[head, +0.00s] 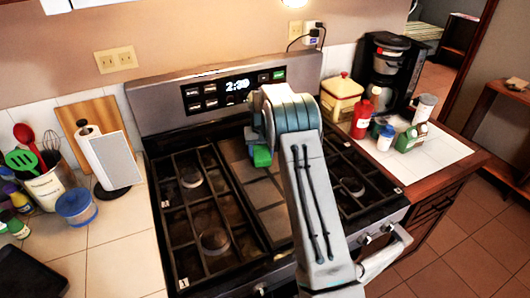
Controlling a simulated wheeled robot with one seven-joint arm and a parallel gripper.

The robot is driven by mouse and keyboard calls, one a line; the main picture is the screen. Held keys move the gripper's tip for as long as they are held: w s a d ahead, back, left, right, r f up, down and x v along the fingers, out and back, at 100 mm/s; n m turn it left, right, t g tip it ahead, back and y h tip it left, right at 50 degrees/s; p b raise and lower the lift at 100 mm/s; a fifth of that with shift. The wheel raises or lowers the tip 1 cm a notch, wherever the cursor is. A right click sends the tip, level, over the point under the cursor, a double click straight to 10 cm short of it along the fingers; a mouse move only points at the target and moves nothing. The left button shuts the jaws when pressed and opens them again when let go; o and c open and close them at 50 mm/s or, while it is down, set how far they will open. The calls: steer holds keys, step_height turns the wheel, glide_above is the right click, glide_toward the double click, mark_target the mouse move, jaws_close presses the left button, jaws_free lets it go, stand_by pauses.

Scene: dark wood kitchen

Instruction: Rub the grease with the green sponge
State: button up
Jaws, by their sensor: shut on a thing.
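The green sponge (262,156) shows below the end of my arm, over the middle of the stove (232,170). My gripper (262,143) is mostly hidden by my own arm link and is shut on the sponge. The sponge is low, close to the centre griddle plate; I cannot tell whether it touches it. Brownish stains, perhaps grease, show on the stove's left burner area (212,215). Any grease under the sponge or behind my arm is hidden.
A paper towel holder (112,160), a utensil pot (47,183) and a blue-lidded tub (76,206) stand on the left counter. On the right are a red bottle (362,118), a yellow canister (341,97), other small containers and a coffee maker (386,68). The stove's back panel (225,92) rises behind.

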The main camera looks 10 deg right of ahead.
mark_target(260, 147)
steer(key=shift+s+a, duration=0.15)
steer(key=shift+a, duration=0.55)
steer(key=shift+s+a, duration=0.1)
steer(key=shift+a, duration=0.6)
steer(key=shift+w+a+r, duration=0.1)
steer(key=shift+w, duration=0.3)
steer(key=shift+w+a+p, duration=0.15)
steer(key=shift+w+p, duration=0.6)
steer(key=shift+w, duration=0.3)
steer(key=shift+w+d+f, duration=0.1)
steer(key=shift+w+d, duration=0.1)
steer(key=shift+d, duration=0.8)
steer(key=shift+w+d+f, duration=0.1)
steer(key=shift+w+d, duration=0.05)
steer(key=shift+d, duration=0.85)
steer(key=shift+w+d+r+p, duration=0.1)
steer(key=shift+w+d+p, duration=0.1)
steer(key=shift+d, duration=0.75)
steer(key=shift+w+d+p, duration=0.15)
steer(key=shift+d+p, duration=0.05)
steer(key=shift+d, duration=0.75)
steer(key=shift+a, duration=0.15)
